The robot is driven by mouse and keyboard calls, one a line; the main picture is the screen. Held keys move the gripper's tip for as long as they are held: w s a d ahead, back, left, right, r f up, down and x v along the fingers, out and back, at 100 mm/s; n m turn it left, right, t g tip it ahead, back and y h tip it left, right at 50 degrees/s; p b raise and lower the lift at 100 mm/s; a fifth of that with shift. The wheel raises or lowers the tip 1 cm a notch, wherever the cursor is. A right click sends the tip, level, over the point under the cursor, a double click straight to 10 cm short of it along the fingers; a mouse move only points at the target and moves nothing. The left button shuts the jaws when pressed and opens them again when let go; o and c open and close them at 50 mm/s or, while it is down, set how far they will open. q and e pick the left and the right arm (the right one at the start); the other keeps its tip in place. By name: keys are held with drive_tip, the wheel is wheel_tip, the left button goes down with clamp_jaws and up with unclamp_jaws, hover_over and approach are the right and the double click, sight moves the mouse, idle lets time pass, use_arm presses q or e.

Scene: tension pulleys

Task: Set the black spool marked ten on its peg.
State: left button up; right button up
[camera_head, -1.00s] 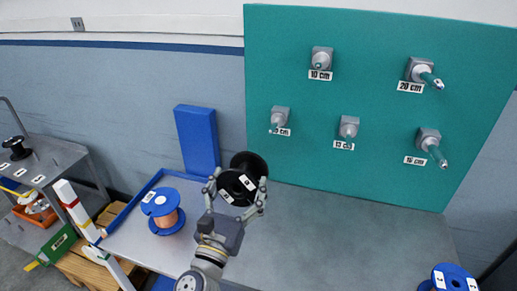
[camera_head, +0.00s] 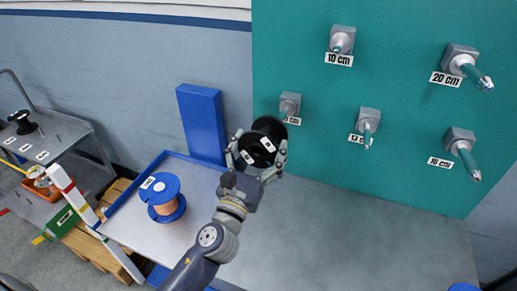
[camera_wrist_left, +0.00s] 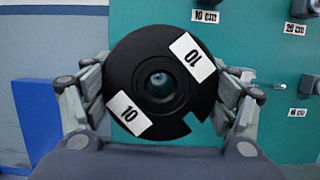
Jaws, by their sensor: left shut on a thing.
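The black spool (camera_head: 268,124) is held up in front of the board's lower left, its labelled flange facing me. In the left wrist view the spool (camera_wrist_left: 150,62) bears two white labels reading 10. My left gripper (camera_head: 258,156) is shut on it, with fingers on both sides of the flange in the wrist view (camera_wrist_left: 160,100). The peg labelled 10 cm (camera_head: 342,40) is at the upper left of the teal board, bare, up and right of the spool. A small round grey shape shows through the spool's hole; I cannot tell surely which peg it is. My right gripper is out of view.
The teal board (camera_head: 300,25) also carries bare pegs at lower left (camera_head: 289,106), lower middle (camera_head: 368,124), upper right (camera_head: 468,66) and lower right (camera_head: 461,146). Another black spool (camera_head: 22,122) sits on the left cart.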

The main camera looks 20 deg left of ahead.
use_arm(q)
drive_tip(key=shift+w+f, duration=0.25)
drive_tip(key=shift+w, duration=0.95)
drive_tip(key=shift+w+d+f+b, duration=0.1)
drive_tip(key=shift+w+b, duration=0.05)
drive_tip(key=shift+w, duration=0.5)
drive_tip(key=shift+w+f+b, duration=0.1)
drive_tip(key=shift+w+b, duration=0.05)
drive_tip(key=shift+w, duration=0.55)
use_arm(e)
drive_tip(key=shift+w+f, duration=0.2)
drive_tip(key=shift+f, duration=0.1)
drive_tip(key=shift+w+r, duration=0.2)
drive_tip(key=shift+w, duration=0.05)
use_arm(q)
drive_tip(key=shift+w, duration=0.2)
drive_tip(key=shift+w+f, duration=0.2)
drive_tip(key=shift+w, duration=1.1)
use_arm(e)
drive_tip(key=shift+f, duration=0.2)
use_arm(q)
drive_tip(key=shift+w, duration=0.25)
